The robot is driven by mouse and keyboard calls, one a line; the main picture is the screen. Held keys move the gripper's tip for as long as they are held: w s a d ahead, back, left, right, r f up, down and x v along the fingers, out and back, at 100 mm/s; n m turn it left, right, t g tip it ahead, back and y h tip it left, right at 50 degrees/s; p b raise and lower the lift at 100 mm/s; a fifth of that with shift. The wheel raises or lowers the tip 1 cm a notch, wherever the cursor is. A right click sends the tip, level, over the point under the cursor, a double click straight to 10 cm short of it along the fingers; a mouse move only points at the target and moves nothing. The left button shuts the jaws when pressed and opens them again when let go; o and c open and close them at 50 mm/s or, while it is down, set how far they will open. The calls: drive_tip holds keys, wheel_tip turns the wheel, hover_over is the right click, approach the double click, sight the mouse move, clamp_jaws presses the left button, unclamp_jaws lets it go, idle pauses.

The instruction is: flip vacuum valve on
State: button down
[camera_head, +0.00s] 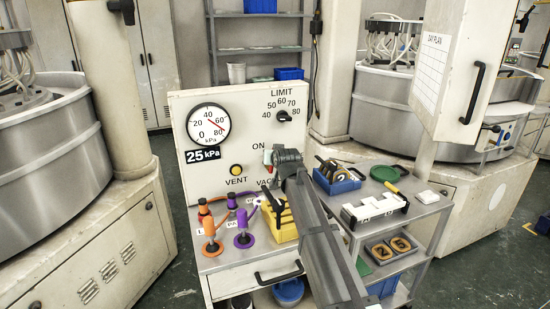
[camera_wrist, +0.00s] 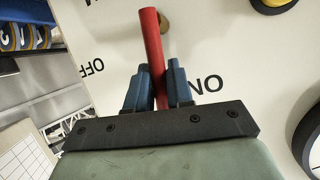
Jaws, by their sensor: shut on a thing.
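The vacuum valve's red lever (camera_wrist: 152,40) is a round rod on the white panel (camera_head: 228,110). In the wrist view my gripper (camera_wrist: 160,72) has its two blue fingers closed around the lever. The lever lies between the ON label (camera_wrist: 206,88) and the OFF label (camera_wrist: 92,68), and a small brass part (camera_wrist: 165,21) shows behind it. In the head view my gripper (camera_head: 269,160) is at the panel just below and right of its ON label (camera_head: 258,144). My arm hides the OFF label and most of the valve there.
Left of the valve are a yellow VENT button (camera_head: 236,170) and a pressure gauge (camera_head: 208,124). A blue bin (camera_head: 337,185) sits right of my arm.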

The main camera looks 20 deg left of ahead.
drive_tip(key=shift+s+a, duration=0.1)
idle(0.5)
drive_tip(key=c, duration=1.1)
unclamp_jaws()
drive_tip(key=v, duration=1.3)
drive_tip(key=shift+s+d, duration=0.2)
drive_tip(key=shift+s, duration=0.1)
drive_tip(key=shift+r, duration=0.15)
